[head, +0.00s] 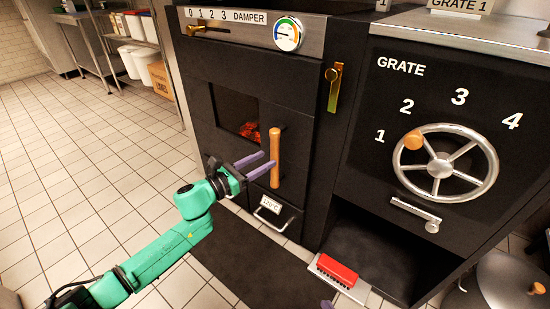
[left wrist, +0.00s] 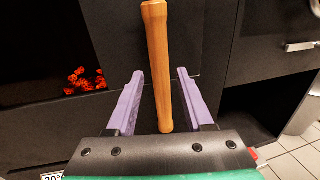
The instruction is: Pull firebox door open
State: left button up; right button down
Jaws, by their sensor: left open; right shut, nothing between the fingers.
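The firebox door (head: 228,148) is a black panel with a window showing glowing red coals (head: 250,130). It looks closed. Its upright wooden handle (head: 275,158) is on the right side of the door. My left gripper (head: 268,164) is open at the handle. In the left wrist view the handle (left wrist: 167,70) stands between the two purple fingers (left wrist: 161,95), with a gap on each side. Whether the fingers reach fully around it is hard to tell. Of my right gripper (head: 327,304), only a purple fingertip shows at the bottom edge of the head view.
A damper slider and gauge (head: 288,34) sit above the door. A brass latch-like piece (head: 334,87) is to its right. A grate handwheel (head: 447,165) is further right. A red brush (head: 338,270) lies low in front. Tiled floor is open at left.

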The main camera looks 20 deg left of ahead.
pick_arm(q)
jog(key=x, duration=0.5)
grip_shut()
dwell(1.3)
